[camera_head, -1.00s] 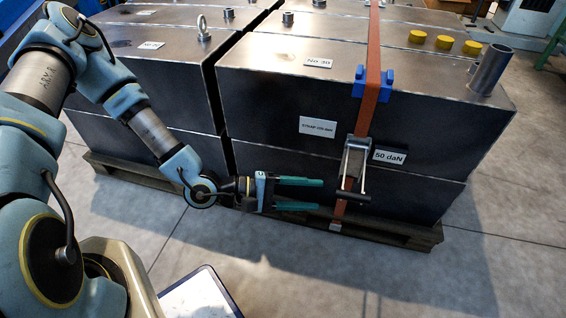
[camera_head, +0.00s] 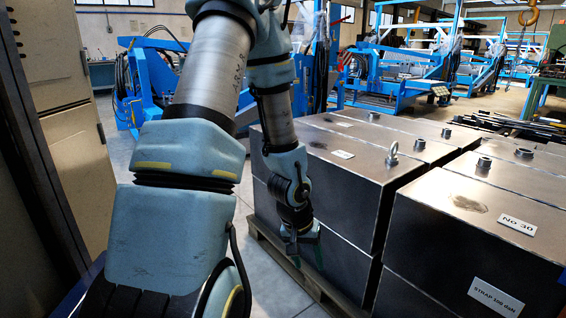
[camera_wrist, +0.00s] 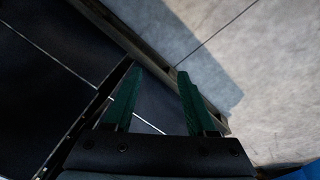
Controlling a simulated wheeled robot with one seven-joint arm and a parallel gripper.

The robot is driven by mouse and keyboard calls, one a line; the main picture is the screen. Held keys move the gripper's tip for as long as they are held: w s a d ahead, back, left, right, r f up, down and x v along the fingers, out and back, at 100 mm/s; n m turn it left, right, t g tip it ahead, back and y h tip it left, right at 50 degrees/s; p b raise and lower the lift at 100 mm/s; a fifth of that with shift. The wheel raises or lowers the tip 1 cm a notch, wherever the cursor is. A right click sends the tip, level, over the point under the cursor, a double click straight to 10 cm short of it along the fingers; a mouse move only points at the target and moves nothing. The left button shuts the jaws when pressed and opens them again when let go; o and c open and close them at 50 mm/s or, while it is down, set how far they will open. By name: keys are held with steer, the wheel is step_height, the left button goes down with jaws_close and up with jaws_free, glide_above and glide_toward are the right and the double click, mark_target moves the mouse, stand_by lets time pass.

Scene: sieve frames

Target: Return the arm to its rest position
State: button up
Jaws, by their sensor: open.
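My arm (camera_head: 205,70) rises close to the camera and bends down at its far end. My gripper (camera_head: 306,254) hangs low, pointing down, beside the left metal block stack (camera_head: 345,275) and above the pallet's edge. In the wrist view my gripper (camera_wrist: 158,80) shows two green fingers spread apart with nothing between them. Dark block sides (camera_wrist: 50,75) lie to the left there. I cannot tell whether the fingers touch the block.
The blocks stand on a wooden pallet (camera_head: 285,262); a lifting eye (camera_head: 391,153) sticks up on top. A tall cabinet (camera_head: 65,90) stands at the left. Blue frames (camera_head: 410,65) fill the background. Grey floor (camera_wrist: 275,75) is clear right of the fingers in the wrist view.

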steer(key=s+a+r+n+y, duration=0.2)
steer(key=a+r, duration=1.1)
steer(key=r, duration=0.2)
step_height(320, 180, up, 26)
steer(key=p, duration=2.5)
steer(key=shift+s+f+p, duration=0.2)
steer(key=shift+s+p, duration=0.15)
steer(key=shift+p, duration=0.05)
steer(key=shift+a, duration=0.1)
